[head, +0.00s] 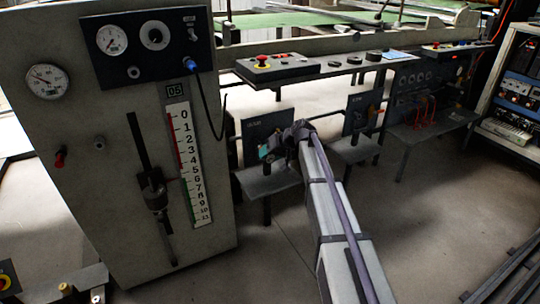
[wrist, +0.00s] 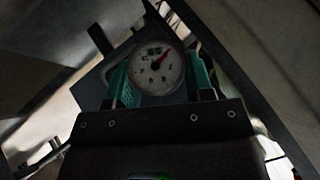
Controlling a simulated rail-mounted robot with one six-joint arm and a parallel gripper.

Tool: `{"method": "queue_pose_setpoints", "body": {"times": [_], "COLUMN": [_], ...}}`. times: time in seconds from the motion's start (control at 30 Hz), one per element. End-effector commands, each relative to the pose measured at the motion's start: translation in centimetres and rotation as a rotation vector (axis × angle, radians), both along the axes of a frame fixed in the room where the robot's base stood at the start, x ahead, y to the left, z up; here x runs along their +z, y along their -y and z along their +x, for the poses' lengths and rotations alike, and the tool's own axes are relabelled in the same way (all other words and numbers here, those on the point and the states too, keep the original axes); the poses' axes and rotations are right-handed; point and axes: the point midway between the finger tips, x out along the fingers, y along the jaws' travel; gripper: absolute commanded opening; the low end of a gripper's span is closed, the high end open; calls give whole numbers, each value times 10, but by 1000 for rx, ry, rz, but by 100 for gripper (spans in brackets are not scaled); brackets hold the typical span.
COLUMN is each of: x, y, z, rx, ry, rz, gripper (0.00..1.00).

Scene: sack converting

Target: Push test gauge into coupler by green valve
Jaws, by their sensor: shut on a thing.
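The test gauge (wrist: 157,70) has a round white dial with a red pointer and fills the space between the green finger pads of my gripper (wrist: 160,80) in the wrist view. My gripper is shut on it. In the head view my gripper (head: 274,150) is at the left small station, in front of its dark upright panel (head: 262,126) and above its grey shelf (head: 268,182). The gauge is too small and dark to make out there. I cannot make out the coupler or the green valve in either view, so I cannot tell whether the gauge touches the coupler.
A tall grey cabinet (head: 120,220) with dials and a numbered scale stands at left. A console ledge (head: 320,68) runs above the stations. A second station (head: 357,147) and a bench with red leads (head: 428,132) are to the right.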

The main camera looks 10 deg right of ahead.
Motion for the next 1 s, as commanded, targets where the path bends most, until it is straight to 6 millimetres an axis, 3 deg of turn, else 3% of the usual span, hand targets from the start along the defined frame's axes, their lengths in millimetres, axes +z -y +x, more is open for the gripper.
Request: {"method": "queue_pose_setpoints", "body": {"times": [0.77,0.8,1.0], "x": [0,0,0], "y": [-4,-4,-4], "z": [13,13,13], "rx": [0,0,0], "ry": [0,0,0], "rz": [0,0,0], "gripper": [20,51,70]}}
